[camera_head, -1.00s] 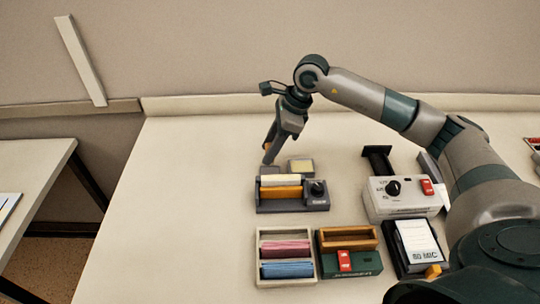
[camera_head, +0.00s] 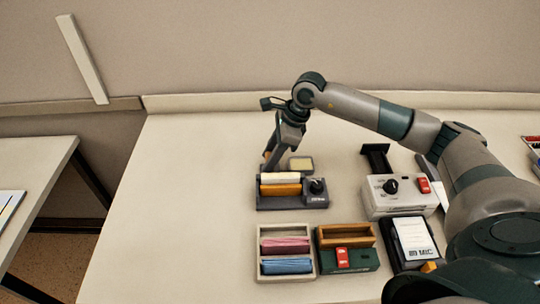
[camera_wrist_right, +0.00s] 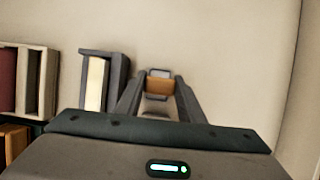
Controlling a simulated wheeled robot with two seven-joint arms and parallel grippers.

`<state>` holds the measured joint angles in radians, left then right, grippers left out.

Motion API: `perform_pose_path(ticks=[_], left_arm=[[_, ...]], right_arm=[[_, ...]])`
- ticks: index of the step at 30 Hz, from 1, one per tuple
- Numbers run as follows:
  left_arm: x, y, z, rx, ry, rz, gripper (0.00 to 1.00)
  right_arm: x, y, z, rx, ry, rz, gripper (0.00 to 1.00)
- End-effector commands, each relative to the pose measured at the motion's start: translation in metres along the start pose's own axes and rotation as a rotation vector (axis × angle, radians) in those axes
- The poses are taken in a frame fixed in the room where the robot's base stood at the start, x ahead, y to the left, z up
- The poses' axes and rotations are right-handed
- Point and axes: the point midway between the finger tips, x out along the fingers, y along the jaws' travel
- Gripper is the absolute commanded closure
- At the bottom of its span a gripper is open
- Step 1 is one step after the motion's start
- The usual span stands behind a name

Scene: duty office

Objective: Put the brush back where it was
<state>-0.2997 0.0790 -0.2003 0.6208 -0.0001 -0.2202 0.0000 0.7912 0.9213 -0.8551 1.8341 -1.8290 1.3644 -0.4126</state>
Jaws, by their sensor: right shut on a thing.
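My right gripper (camera_head: 269,160) reaches down behind the grey tray (camera_head: 292,204). In the right wrist view its fingers (camera_wrist_right: 160,92) are shut on a small block with a brown, wood-coloured part and grey parts, which looks like the brush (camera_wrist_right: 159,85). In the head view only a small orange-brown bit of it (camera_head: 266,154) shows beside the fingers, and the rest is hidden. I cannot tell whether it touches the table. A small pad with a yellowish top (camera_head: 301,164) lies just to the right of the fingers. My left gripper is not in view.
The grey tray holds a white bar (camera_head: 280,178), an orange bar (camera_head: 281,190) and a black knob (camera_head: 316,186). In front stand a cream card box (camera_head: 260,242) and a green box (camera_head: 365,261). A white switch box (camera_head: 400,203) is right. The table's left is clear.

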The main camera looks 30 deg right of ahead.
Motion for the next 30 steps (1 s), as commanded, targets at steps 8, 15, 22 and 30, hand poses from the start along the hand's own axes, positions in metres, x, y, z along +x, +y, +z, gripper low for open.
perform_pose_path(ticks=[8, 15, 22, 30], left_arm=[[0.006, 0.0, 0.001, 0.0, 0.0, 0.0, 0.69], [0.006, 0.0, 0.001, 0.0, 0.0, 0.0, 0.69], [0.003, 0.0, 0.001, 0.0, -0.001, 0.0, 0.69], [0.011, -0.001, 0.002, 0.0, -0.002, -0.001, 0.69]], right_arm=[[0.004, 0.0, -0.002, 0.0, 0.0, 0.0, 0.55], [0.004, 0.0, -0.002, 0.0, 0.0, 0.0, 0.46], [0.002, 0.0, -0.001, 0.0, 0.0, 0.0, 0.46], [-0.017, -0.001, -0.001, 0.0, 0.0, -0.003, 0.46]])
